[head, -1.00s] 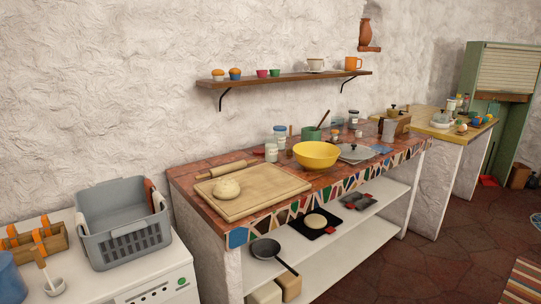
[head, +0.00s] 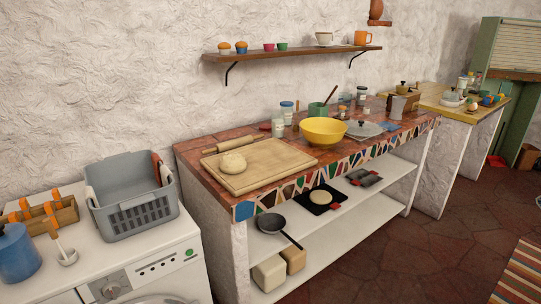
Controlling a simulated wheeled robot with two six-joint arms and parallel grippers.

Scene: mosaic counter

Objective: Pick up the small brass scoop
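I cannot make out the small brass scoop for certain in the head view. The mosaic counter (head: 213,181) runs along the white wall. On it are a wooden board (head: 277,177) with a ball of dough (head: 232,163) and a rolling pin (head: 222,146). A yellow bowl (head: 322,131) stands to their right, with several jars and a green pot (head: 318,110) behind it. A grey lid (head: 363,130) lies right of the bowl. Neither of my grippers shows in the view.
A washing machine (head: 143,270) at the left carries a grey basket (head: 132,208), a blue canister (head: 17,256) and a wooden rack (head: 62,213). A pan (head: 271,223) is on the shelf below the counter.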

